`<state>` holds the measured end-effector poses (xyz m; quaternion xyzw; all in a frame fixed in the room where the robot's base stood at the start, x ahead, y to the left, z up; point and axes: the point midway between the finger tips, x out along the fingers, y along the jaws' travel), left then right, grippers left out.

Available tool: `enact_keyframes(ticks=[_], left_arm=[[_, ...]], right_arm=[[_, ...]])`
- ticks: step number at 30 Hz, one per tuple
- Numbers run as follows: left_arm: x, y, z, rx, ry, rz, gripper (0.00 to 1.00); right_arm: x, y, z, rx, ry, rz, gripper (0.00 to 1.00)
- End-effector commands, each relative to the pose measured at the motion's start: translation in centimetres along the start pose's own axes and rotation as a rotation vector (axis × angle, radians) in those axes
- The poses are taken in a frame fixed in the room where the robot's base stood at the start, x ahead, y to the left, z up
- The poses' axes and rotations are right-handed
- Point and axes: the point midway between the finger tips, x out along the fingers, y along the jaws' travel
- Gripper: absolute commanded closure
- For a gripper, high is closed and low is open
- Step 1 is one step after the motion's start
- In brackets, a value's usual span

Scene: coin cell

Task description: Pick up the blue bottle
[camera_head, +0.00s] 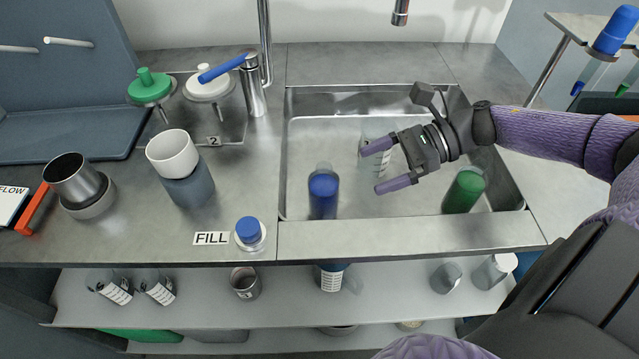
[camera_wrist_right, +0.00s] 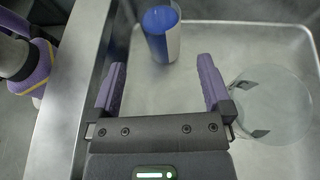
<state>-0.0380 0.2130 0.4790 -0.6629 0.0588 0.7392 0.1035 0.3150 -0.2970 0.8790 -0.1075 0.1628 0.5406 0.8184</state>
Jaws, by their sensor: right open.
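My left gripper is in neither view.
A clear beaker (camera_head: 374,152) stands in the sink behind the gripper. A green bottle (camera_head: 464,190) stands at the sink's right front. The sink's front rim (camera_head: 400,238) borders the bottle.

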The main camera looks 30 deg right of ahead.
Motion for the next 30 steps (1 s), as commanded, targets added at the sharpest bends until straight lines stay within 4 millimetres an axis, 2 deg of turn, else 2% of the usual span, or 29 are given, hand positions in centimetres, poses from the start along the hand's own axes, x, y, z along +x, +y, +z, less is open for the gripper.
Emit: enact_keyframes(ticks=[1,3,8,12,15,18,23,24,30], left_arm=[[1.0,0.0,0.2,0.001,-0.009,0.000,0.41],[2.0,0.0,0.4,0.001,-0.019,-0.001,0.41],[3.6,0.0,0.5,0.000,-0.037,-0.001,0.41],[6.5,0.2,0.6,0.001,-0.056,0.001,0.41],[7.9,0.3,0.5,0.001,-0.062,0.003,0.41],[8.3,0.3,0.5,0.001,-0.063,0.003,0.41],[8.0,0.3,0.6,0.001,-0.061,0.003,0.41],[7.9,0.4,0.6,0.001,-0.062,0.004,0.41],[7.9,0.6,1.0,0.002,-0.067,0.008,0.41]], right_arm=[[0.9,0.0,-0.7,0.000,0.000,0.003,0.00],[2.4,0.0,-0.8,0.000,-0.001,0.005,0.00],[4.9,0.0,-0.7,0.000,0.000,0.004,0.00],[7.7,-0.1,-1.4,0.001,0.000,0.005,0.00],[9.3,-0.1,-1.2,0.000,-0.001,0.005,0.00],[9.9,0.0,-0.8,0.001,-0.001,0.003,0.00],[9.8,-0.1,-0.4,0.000,0.000,0.000,0.00],[9.8,0.0,-0.4,0.000,0.000,0.000,0.02],[9.8,-0.1,-0.4,0.000,0.000,0.001,0.44]])
